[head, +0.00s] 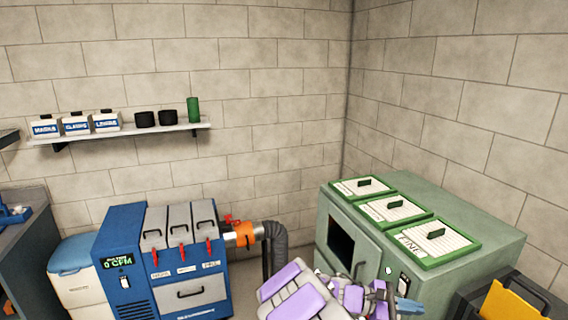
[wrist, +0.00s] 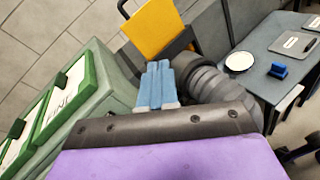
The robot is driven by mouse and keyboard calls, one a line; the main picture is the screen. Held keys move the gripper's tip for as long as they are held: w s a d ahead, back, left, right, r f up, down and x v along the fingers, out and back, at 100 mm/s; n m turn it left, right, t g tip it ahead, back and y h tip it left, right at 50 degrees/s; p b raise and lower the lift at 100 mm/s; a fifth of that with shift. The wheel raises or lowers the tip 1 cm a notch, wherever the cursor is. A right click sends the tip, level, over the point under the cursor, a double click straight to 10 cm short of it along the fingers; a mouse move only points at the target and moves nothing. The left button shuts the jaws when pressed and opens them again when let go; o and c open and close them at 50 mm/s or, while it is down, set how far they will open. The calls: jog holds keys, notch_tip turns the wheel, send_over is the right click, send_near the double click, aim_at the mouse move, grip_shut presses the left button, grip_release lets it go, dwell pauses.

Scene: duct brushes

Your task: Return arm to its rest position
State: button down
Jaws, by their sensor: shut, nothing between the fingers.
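My purple and white arm (head: 300,290) is folded low at the bottom of the head view, in front of the green cabinet. My gripper (wrist: 158,66) shows in the wrist view as two light blue fingers side by side, closed with nothing between them. In the head view its blue tip (head: 408,307) shows just right of the arm, at the bottom edge. Part of the gripper is hidden there by my arm links.
The green cabinet (head: 470,215) has green-framed lids on top. Left stands a blue machine (head: 125,260) reading 0 CFM, with an orange collar (head: 245,234) and dark hose (head: 275,240). A yellow panel (head: 510,302) sits at right. A wall shelf (head: 130,132) holds boxes and cups.

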jog(key=s+r+m+g+y, duration=0.2)
jog(key=s+r+m+y, duration=0.15)
jog(key=s, duration=0.55)
jog(key=s+r+m+g+y, duration=0.15)
jog(key=s+m+y, duration=0.3)
jog(key=s, duration=0.55)
jog(key=s+a+f+m+t+y, duration=0.1)
jog(key=s+a+m+t+y, duration=0.2)
jog(key=s+a+y, duration=0.5)
jog(key=s+a+m, duration=0.1)
jog(key=s+a, duration=0.6)
jog(key=a, duration=0.2)
jog(key=shift+a+m, duration=0.25)
jog(key=shift+m, duration=0.15)
